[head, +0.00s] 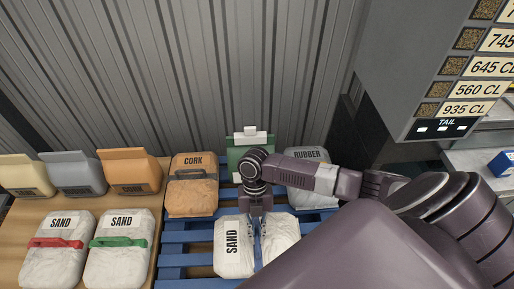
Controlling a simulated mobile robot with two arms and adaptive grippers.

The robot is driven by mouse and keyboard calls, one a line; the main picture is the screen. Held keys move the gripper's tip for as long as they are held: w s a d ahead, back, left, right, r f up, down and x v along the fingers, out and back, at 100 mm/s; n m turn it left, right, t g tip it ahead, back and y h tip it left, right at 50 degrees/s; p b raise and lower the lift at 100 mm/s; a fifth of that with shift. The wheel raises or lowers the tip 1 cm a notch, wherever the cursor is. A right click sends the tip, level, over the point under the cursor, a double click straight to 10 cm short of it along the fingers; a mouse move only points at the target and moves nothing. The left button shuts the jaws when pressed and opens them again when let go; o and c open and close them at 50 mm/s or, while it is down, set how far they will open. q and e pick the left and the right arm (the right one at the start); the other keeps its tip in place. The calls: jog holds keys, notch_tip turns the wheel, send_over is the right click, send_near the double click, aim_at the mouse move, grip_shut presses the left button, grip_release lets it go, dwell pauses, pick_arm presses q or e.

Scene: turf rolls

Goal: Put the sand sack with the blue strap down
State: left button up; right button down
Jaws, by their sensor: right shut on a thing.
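My right gripper (260,222) reaches down over the blue pallet (185,262) and is shut on the strap of a white sand sack (233,252). The sack is turned sideways, with SAND reading upward on its left part. A narrow blue strip, the strap, shows down its middle below the fingers; the gripper covers the rest. The sack is over the front middle of the pallet; I cannot tell whether it touches the slats. My left gripper is not in view.
On the pallet, a cork sack (192,192) stands back left, a rubber sack (308,188) back right, and a green item with a white clip (246,142) behind. Sand sacks with red (57,243) and green (119,242) straps lie on the wooden surface left. A sign post (420,70) stands right.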

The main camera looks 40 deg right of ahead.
jog(key=shift+w+a+f, duration=0.1)
jog(key=shift+f, duration=1.5)
jog(key=c, duration=2.4)
grip_release()
jog(key=shift+f, duration=0.2)
jog(key=o, duration=0.4)
jog(key=shift+s, duration=0.2)
jog(key=shift+c, duration=0.2)
jog(key=shift+r, duration=0.1)
jog(key=b+v, duration=0.1)
jog(key=v, duration=1.1)
